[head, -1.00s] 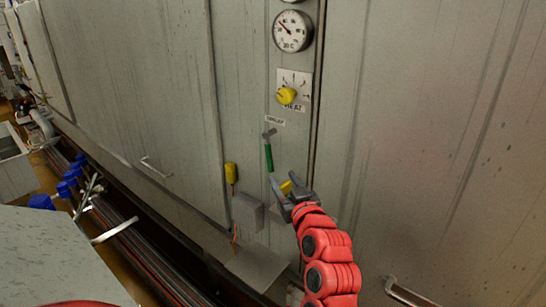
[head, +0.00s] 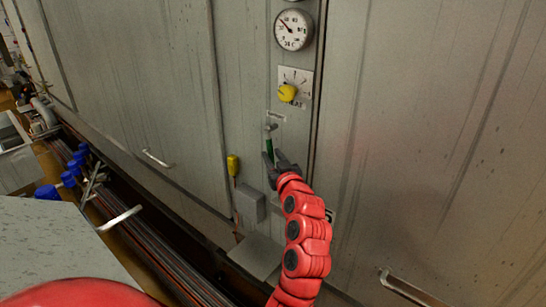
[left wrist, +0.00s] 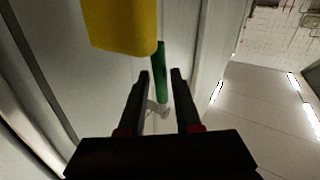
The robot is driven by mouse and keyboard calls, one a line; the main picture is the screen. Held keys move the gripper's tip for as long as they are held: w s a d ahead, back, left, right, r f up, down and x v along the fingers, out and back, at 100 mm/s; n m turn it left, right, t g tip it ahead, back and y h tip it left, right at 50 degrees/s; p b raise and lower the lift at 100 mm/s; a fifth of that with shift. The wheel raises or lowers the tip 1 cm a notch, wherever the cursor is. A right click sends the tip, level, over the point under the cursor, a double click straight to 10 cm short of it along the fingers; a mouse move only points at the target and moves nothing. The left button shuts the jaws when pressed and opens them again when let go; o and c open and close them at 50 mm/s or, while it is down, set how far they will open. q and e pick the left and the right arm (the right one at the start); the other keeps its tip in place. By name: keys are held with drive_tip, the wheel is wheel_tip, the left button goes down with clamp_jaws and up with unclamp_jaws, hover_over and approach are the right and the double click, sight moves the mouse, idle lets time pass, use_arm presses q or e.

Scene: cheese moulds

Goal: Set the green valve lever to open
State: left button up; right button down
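The green valve lever (head: 269,146) hangs about straight down from its grey pivot (head: 270,127) on the grey cabinet front, below a small label. My left gripper (head: 273,160) is at the lever's lower part, which its fingers partly hide in the head view. In the left wrist view my left gripper (left wrist: 161,73) has its two fingers apart, and the green lever (left wrist: 160,65) shows in the gap between them. There is clear space on both sides of the lever, and no contact is visible. My right gripper is not in view.
Above the lever are a yellow heat knob (head: 287,92) and a round gauge (head: 293,31). A yellow switch box (head: 233,165) and a grey box (head: 250,203) sit lower left. A yellow block (left wrist: 120,25) is close in the wrist view. A door handle (head: 410,289) is lower right.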

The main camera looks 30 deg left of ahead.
use_arm(q)
clamp_jaws()
idle(1.1)
